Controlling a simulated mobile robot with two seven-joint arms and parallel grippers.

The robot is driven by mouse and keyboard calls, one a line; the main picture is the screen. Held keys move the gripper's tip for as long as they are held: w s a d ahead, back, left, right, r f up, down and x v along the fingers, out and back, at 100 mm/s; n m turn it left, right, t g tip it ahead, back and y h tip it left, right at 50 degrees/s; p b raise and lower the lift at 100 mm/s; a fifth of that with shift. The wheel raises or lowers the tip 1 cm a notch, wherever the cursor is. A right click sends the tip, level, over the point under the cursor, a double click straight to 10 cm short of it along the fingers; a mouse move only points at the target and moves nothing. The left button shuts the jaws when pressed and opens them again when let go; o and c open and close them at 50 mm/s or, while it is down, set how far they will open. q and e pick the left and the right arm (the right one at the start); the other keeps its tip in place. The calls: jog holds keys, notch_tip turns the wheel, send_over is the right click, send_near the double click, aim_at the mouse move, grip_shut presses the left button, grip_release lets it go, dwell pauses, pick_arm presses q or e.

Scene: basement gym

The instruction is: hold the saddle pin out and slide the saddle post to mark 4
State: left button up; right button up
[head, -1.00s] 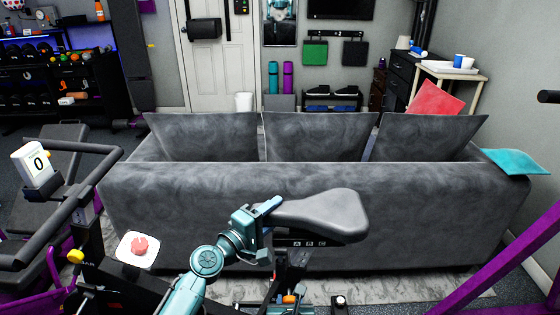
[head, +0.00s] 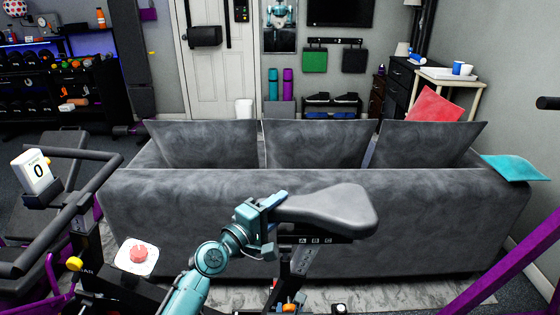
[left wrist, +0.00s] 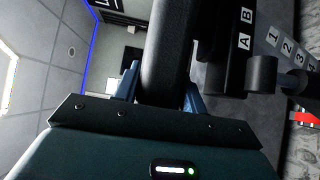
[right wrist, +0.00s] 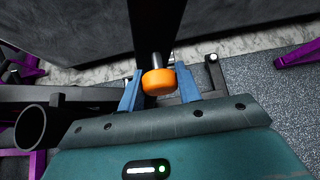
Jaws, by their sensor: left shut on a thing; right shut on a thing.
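The dark grey saddle (head: 335,207) sits above the bike frame in the head view. My left gripper (head: 272,208) is shut on its narrow nose, which also shows between the fingers in the left wrist view (left wrist: 165,60). The saddle post (head: 304,262) runs down below it. In the left wrist view its number labels (left wrist: 285,47) 1 to 4 show; which one lines up with the frame cannot be told. The orange saddle pin knob (right wrist: 158,82) is between the fingers of my right gripper (right wrist: 158,90), which is shut on it. A silver shaft shows behind the knob.
A grey sofa (head: 300,225) stands close behind the saddle. A red button on a white box (head: 138,255) and a handlebar with a counter reading 0 (head: 38,171) are at left. A purple frame (head: 515,262) crosses the lower right.

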pick_arm(q)
jog(key=shift+w+a, duration=0.15)
jog(key=shift+a, duration=0.1)
pick_arm(e)
jog(key=shift+s+f, duration=0.2)
dwell(1.5)
jog(key=shift+w, duration=0.6)
jog(key=o, duration=1.8)
jog(key=shift+w+r, duration=0.2)
jog(key=shift+c, duration=0.2)
pick_arm(q)
jog(key=shift+d, duration=0.1)
jog(key=shift+r, duration=0.1)
pick_arm(e)
jog(key=v, duration=0.9)
